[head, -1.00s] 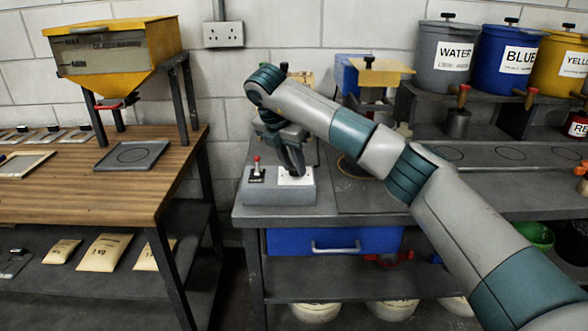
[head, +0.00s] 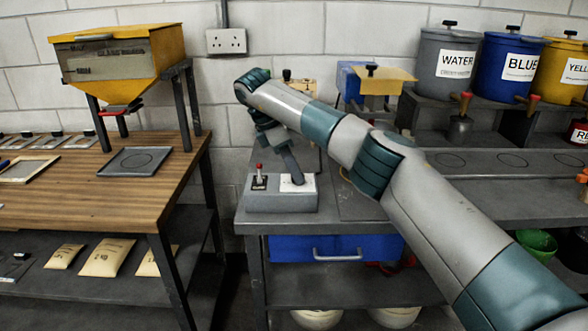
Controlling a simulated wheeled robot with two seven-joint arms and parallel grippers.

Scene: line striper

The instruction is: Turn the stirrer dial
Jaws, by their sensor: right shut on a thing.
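A grey control box (head: 282,203) sits on the front left corner of the grey bench. A red-tipped toggle switch (head: 259,174) stands on its left part. A white dial plate (head: 310,183) lies on its right part. My right gripper (head: 297,181) reaches down onto this plate from behind and above. Its fingers are shut at the plate, where the stirrer dial would be; the dial itself is hidden by the fingers. My left gripper is not in view.
A blue drawer (head: 290,249) hangs under the bench. A wooden table (head: 90,190) with a yellow hopper (head: 125,85) stands to the left, across a gap. Labelled buckets, including the water bucket (head: 446,85), stand on a raised shelf at the back right.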

